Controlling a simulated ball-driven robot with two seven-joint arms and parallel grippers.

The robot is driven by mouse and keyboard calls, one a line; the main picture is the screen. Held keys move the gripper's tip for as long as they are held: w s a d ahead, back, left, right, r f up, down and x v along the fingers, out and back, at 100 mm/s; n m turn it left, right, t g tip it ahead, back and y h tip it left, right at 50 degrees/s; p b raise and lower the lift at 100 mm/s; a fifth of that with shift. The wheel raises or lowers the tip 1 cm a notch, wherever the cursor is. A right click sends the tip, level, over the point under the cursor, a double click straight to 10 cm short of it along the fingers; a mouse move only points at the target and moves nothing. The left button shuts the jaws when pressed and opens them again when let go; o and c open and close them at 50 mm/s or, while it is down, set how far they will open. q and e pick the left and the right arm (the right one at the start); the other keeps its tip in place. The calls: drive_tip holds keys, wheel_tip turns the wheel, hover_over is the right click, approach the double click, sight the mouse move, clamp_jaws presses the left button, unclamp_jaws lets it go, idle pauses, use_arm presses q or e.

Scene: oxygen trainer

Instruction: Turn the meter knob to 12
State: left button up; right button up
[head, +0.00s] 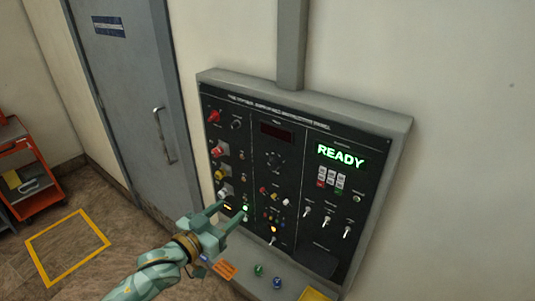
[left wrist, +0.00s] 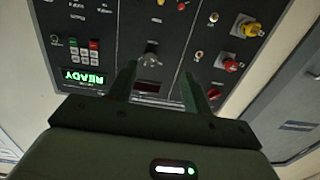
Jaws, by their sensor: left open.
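The dark panel (head: 325,215) stands against the wall. Its meter knob (head: 274,160) is a dark round knob with dial marks, below a dark red display (head: 276,132). The number it points to is too small to read. My left gripper (head: 232,207) is open and empty, in front of the panel's lower left, below the knob in the head view. In the left wrist view the panel shows upside down; the knob (left wrist: 151,58) lies beyond the tips of my left gripper (left wrist: 158,70). I see no contact with it. My right gripper is not in view.
A green READY screen (head: 340,156) and a small keypad (head: 332,178) are right of the knob. Red and yellow knobs (head: 218,152) line the left side. Toggle switches (head: 327,220) are lower right. A shelf with small items juts out below. A grey door (head: 130,90) stands left.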

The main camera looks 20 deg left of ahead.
use_arm(q)
approach(272, 167)
drive_tip(key=shift+h, duration=0.4)
drive_tip(key=x, duration=0.5)
drive_tip(key=p+x, duration=0.1)
drive_tip(key=x, duration=0.2)
drive_tip(key=shift+w+a+f, duration=0.2)
drive_tip(key=shift+w, duration=0.15)
drive_tip(key=c, duration=1)
